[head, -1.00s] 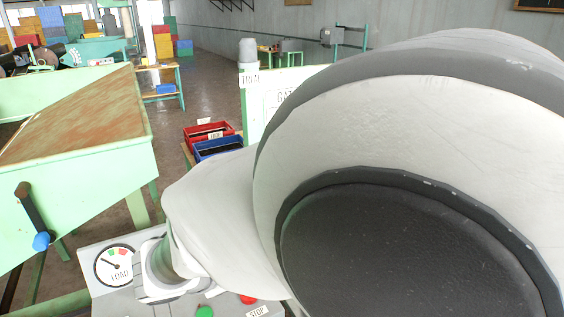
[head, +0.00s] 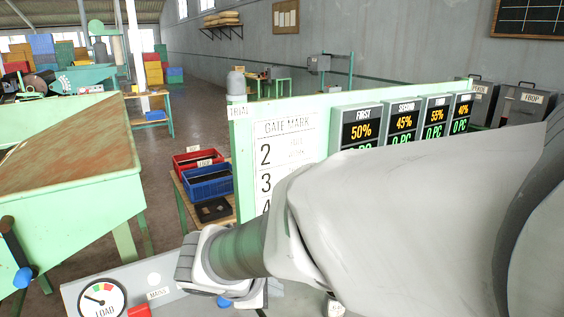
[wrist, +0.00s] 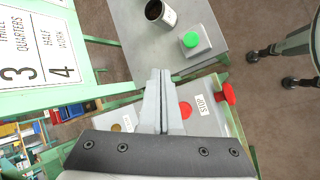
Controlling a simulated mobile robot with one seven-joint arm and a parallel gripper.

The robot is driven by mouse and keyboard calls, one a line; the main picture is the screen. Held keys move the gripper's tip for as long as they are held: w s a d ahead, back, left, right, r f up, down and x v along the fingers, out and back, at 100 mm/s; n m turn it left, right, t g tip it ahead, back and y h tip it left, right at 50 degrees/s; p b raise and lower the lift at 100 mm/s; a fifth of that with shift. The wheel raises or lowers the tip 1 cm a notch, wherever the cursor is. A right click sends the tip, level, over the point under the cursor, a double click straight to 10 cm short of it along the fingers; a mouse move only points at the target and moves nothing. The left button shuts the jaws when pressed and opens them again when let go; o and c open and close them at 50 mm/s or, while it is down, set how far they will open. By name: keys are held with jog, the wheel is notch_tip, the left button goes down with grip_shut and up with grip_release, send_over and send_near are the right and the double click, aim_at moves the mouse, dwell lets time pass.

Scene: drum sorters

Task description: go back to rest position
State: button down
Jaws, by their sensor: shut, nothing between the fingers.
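My gripper (wrist: 160,100) shows in the wrist view with its two pale fingers together and nothing between them. It is above the grey control panel (wrist: 218,122), apart from the red button (wrist: 186,110) as far as I can tell. In the head view my white arm covers the lower right, and the gripper's fingertips cannot be made out. The panel with the LOAD gauge (head: 102,298) is at the lower left there, partly hidden by my arm.
A green board with a GATE MARK sheet (head: 285,150) and percentage displays (head: 362,127) stands behind my arm. Red (head: 197,160) and blue (head: 208,182) bins are left of it. A green-button box (wrist: 196,50) and a cup (wrist: 160,12) are on a grey surface.

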jog(key=s+d+r+m+y, duration=0.2)
jog(key=s+d+r+m, duration=0.2)
jog(key=s+d+m, duration=0.2)
jog(key=s+d+r+m+y, duration=0.2)
jog(key=s+d+m, duration=0.4)
jog(key=d+m, duration=0.3)
jog(key=shift+s+d+r+m+g, duration=0.25)
jog(key=shift+d+r+m+g, duration=0.15)
jog(key=shift+r+m, duration=0.65)
jog(key=shift+a+f, duration=0.15)
jog(key=shift+f, duration=0.05)
